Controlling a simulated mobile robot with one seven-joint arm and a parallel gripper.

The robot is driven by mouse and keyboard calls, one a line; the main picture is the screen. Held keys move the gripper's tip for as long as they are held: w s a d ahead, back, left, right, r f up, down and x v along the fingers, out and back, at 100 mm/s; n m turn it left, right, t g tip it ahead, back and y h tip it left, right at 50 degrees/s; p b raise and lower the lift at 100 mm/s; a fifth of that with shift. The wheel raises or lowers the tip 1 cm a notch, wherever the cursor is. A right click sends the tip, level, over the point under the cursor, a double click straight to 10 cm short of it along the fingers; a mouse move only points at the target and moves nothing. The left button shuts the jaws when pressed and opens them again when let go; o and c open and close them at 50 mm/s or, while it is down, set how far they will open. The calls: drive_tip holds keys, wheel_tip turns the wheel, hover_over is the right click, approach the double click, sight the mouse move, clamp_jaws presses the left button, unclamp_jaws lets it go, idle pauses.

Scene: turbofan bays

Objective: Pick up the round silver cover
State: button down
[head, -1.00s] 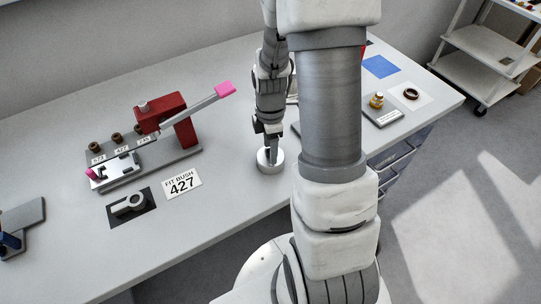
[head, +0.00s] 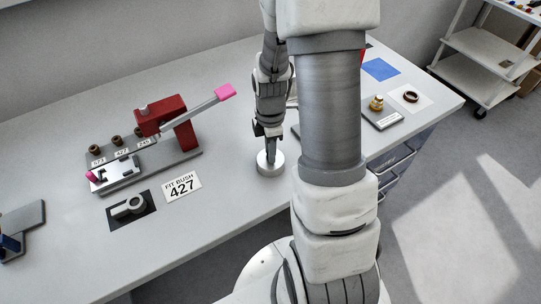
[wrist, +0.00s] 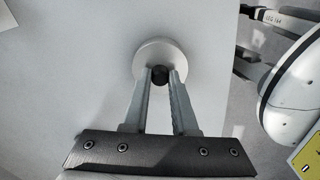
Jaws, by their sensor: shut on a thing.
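The round silver cover (head: 270,168) is on the grey bench near its front edge, just left of my arm's column in the head view. It is a short disc with a dark knob in its middle. It also shows in the wrist view (wrist: 150,52). My gripper (head: 270,150) points down over it. In the wrist view the fingertips (wrist: 160,76) are shut on the dark knob. I cannot tell whether the cover's underside touches the bench.
A red press with a pink-tipped lever (head: 175,125) stands to the left. A blue mat (head: 380,68) is at the back right. Bench around the cover is clear.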

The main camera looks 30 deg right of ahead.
drive_tip(key=shift+r, duration=0.5)
drive_tip(key=r, duration=0.3)
drive_tip(key=shift+w+d+r, duration=0.1)
drive_tip(key=shift+d+r, duration=0.15)
drive_tip(key=shift+r, duration=0.05)
drive_tip(key=w+d+r, duration=0.1)
drive_tip(key=d+r, duration=0.5)
drive_tip(key=d, duration=0.5)
drive_tip(key=shift+r, duration=0.2)
drive_tip(key=shift+d+r+p, duration=0.1)
drive_tip(key=shift+r+p, duration=0.05)
drive_tip(key=shift+p, duration=0.25)
